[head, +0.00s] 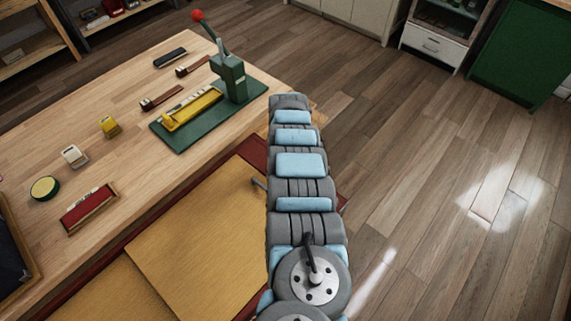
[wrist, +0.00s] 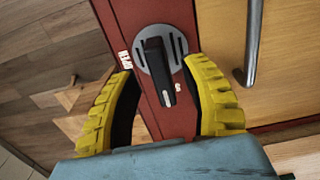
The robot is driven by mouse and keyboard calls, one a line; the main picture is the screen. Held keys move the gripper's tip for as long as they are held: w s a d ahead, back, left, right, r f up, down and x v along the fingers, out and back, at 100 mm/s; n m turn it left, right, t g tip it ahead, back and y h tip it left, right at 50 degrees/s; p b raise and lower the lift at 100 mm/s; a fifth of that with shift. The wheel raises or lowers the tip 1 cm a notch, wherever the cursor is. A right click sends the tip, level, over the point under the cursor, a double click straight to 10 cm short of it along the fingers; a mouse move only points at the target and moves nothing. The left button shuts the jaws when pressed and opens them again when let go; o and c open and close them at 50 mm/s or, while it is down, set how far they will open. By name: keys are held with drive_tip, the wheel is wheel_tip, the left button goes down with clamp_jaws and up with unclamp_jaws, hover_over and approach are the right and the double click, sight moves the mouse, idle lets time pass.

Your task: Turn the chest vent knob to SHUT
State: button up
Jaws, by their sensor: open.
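The chest vent knob (wrist: 157,62) shows in the wrist view on a dark red upright strip. It has a round grey slotted plate and a black bar handle. The bar's white-marked end points down and slightly right in the picture. A white label (wrist: 125,60) sits left of the plate and another small one (wrist: 178,86) lies below right; I cannot read either surely. My gripper (wrist: 163,72) is open, with one yellow finger on each side of the knob, apparently apart from the bar. In the head view my arm hides the knob and gripper.
A metal bar handle (wrist: 253,42) stands on the tan panel right of the knob. In the head view, a wooden bench (head: 120,80) holds a green press (head: 230,78), a red-topped block (head: 88,208) and small items. The floor (head: 450,200) at right is clear.

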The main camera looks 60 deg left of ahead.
wheel_tip(320, 180, up, 11)
drive_tip(key=shift+f, duration=0.2)
idle(0.7)
